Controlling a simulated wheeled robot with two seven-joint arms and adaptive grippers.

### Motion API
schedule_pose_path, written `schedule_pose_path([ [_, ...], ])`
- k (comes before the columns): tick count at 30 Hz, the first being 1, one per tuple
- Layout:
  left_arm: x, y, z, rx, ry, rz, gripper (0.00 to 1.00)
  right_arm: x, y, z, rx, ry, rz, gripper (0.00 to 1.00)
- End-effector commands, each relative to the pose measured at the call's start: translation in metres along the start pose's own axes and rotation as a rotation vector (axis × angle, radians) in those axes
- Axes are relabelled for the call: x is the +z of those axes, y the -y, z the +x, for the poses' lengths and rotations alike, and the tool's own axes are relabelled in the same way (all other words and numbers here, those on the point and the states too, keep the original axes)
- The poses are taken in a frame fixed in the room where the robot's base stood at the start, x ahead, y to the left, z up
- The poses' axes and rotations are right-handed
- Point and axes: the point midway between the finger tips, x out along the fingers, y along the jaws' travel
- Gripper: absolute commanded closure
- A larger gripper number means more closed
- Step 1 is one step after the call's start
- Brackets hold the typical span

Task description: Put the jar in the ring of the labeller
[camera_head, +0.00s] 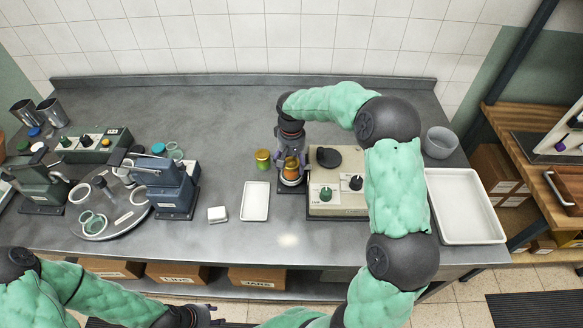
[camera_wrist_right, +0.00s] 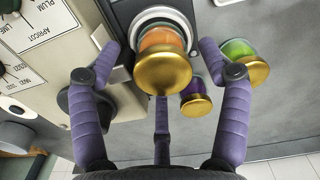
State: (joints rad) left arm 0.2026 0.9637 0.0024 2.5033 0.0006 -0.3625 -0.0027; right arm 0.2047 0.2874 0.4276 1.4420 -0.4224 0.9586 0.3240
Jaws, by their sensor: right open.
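The jar (camera_wrist_right: 162,50) has orange contents and a gold lid. It stands upright with its base at the white ring (camera_wrist_right: 143,17) of the labeller (camera_head: 325,207), apparently inside it. In the head view the jar (camera_head: 291,173) is partly covered by my right gripper (camera_head: 290,158). In the right wrist view my right gripper (camera_wrist_right: 158,62) is open, its purple fingers spread around the jar with visible gaps. The labeller is a beige box with dials marked plum, lime and apricot. My left gripper (camera_head: 210,316) is low at the front edge, its fingers unclear.
A green jar (camera_wrist_right: 238,50) and a purple jar (camera_wrist_right: 194,103) stand close by. A small white tray (camera_head: 255,201) and a white block (camera_head: 217,215) lie left of the labeller. A large white tray (camera_head: 466,238) is at right. The back of the bench is mostly clear.

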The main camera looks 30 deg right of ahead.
Motion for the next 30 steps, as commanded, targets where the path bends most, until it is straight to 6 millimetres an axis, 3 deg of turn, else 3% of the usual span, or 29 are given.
schedule_pose_path([
  [1,0.000,-0.002,-0.004,0.000,0.000,0.000,0.60,-0.001,0.000,-0.015,-0.001,-0.005,0.000,0.23],
  [6,0.000,-0.004,-0.011,0.000,0.000,0.000,0.60,-0.001,0.000,-0.048,0.000,-0.005,-0.001,0.23],
  [12,0.001,-0.005,-0.015,0.000,0.000,0.000,0.60,-0.001,0.000,-0.074,0.000,-0.005,0.000,0.23],
  [30,0.001,-0.006,-0.016,0.000,0.000,0.000,0.60,-0.001,-0.001,-0.082,0.000,-0.004,0.000,0.23],
])
